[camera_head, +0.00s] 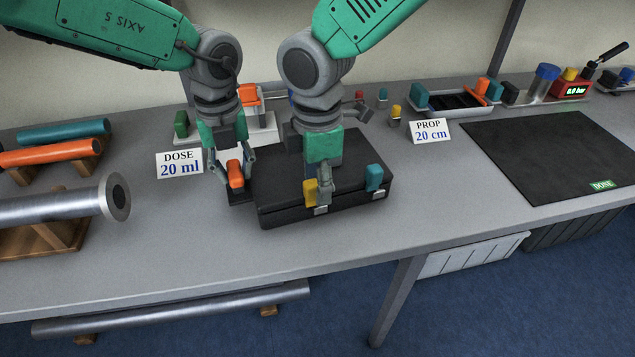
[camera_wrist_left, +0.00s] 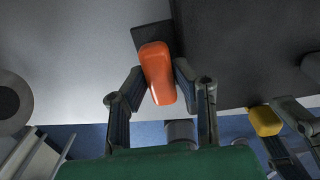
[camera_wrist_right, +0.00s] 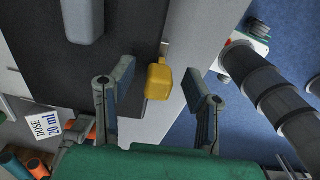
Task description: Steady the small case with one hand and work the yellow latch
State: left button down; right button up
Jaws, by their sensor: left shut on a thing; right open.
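The small black case (camera_head: 350,150) lies closed on the table in the head view. Its front carries a yellow latch (camera_head: 310,193) and a teal latch (camera_head: 374,177). An orange grip (camera_head: 235,174) stands on a dark plate at the case's left side. My left gripper (camera_head: 236,172) is shut on the orange grip, which also shows between its fingers in the left wrist view (camera_wrist_left: 158,72). My right gripper (camera_head: 321,185) is open at the case's front. In the right wrist view the yellow latch (camera_wrist_right: 158,80) lies between its spread fingers, closer to the left one.
A "DOSE 20 ml" card (camera_head: 180,164) stands left of the case, a "PROP 20 cm" card (camera_head: 430,131) to its right. Pipes on wooden rests (camera_head: 50,208) fill the table's left. A dark mat (camera_head: 560,150) lies at right. The table between case and mat is clear.

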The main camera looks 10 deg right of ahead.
notch_tip(320, 180, up, 11)
dwell(0.3)
pick_arm(q)
jog(key=c, duration=1.2)
grip_release()
pick_arm(e)
jog(key=shift+w+d, duration=0.1)
